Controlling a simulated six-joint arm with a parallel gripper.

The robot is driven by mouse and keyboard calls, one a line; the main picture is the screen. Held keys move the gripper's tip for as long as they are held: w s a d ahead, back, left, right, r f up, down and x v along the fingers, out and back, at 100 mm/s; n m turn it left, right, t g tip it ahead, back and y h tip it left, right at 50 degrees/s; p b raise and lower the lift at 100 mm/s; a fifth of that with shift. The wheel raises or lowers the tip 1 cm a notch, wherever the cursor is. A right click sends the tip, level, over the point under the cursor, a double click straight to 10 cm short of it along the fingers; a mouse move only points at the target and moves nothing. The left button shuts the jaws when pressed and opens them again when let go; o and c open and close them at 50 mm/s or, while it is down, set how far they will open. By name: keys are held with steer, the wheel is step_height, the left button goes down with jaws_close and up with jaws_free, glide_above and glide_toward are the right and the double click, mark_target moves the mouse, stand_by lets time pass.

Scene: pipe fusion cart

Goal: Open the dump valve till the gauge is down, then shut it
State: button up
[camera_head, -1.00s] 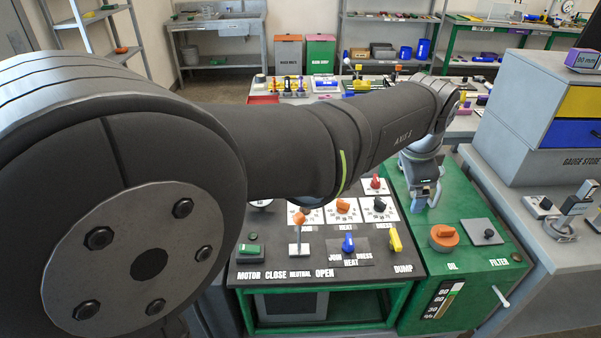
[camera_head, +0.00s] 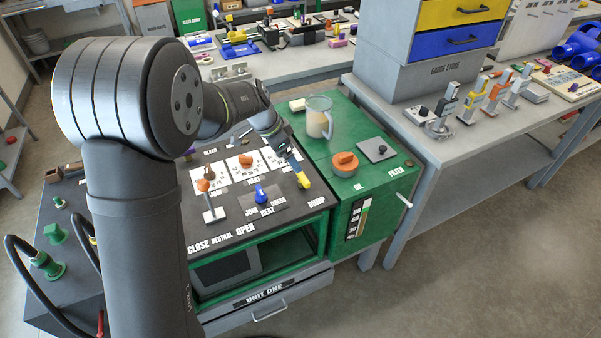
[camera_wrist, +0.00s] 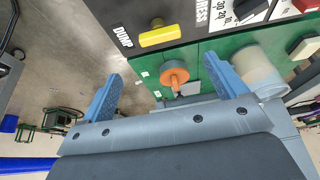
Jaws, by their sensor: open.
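The dump valve is a yellow lever handle (camera_head: 302,175) at the right edge of the dark panel, by the word DUMP. In the wrist view the yellow handle (camera_wrist: 160,36) lies beyond and above the fingertips, beside its DUMP label. My gripper (camera_wrist: 165,80) is open, with its blue fingers wide apart and nothing between them. In the head view my gripper (camera_head: 287,152) is just behind the yellow handle; I cannot tell whether it touches.
An orange OIL cap (camera_head: 345,164), a FILTER plate (camera_head: 377,150) and a clear jug (camera_head: 319,118) stand on the green cabinet, right of the valve. A level strip (camera_head: 358,217) is on its front. A blue HEAT knob (camera_head: 262,194) and an orange-knobbed lever (camera_head: 209,202) are to the left.

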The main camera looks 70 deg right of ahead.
mark_target(302, 175)
steer(key=x, duration=1.1)
steer(key=c, duration=1)
